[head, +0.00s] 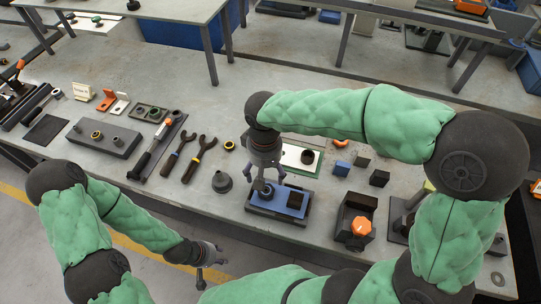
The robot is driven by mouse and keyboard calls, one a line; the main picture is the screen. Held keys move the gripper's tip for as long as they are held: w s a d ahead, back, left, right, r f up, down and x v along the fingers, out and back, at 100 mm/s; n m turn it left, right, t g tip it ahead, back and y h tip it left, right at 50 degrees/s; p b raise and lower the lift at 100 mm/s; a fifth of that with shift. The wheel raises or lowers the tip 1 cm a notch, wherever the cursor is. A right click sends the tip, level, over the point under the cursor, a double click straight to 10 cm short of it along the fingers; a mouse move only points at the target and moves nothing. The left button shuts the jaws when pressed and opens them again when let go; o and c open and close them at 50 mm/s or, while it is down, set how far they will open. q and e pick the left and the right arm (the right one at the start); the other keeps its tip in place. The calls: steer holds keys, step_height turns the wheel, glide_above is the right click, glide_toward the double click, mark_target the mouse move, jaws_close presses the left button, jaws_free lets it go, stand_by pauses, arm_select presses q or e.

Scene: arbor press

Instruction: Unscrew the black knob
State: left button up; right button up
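My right gripper (266,181) points down over a blue fixture plate (259,204) on a dark base, its fingers spread apart. A small dark round part (266,191) sits on the plate between and just below the fingers; I cannot tell if they touch it. This may be the black knob, but the gripper partly hides it. A black square block (295,201) is on the plate's right side. A dark, knob-shaped piece (222,182) stands on the table left of the fixture. My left gripper (209,267) is empty and open, in front of the table's near edge.
Pliers-like tools (199,158) and a long dark bar tool (158,143) lie left of the fixture.

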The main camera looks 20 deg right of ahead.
mark_target(266, 190)
step_height(266, 190, down, 11)
steer(key=b, duration=0.3)
steer(key=shift+s+r, duration=0.1)
steer(key=shift+r, duration=0.05)
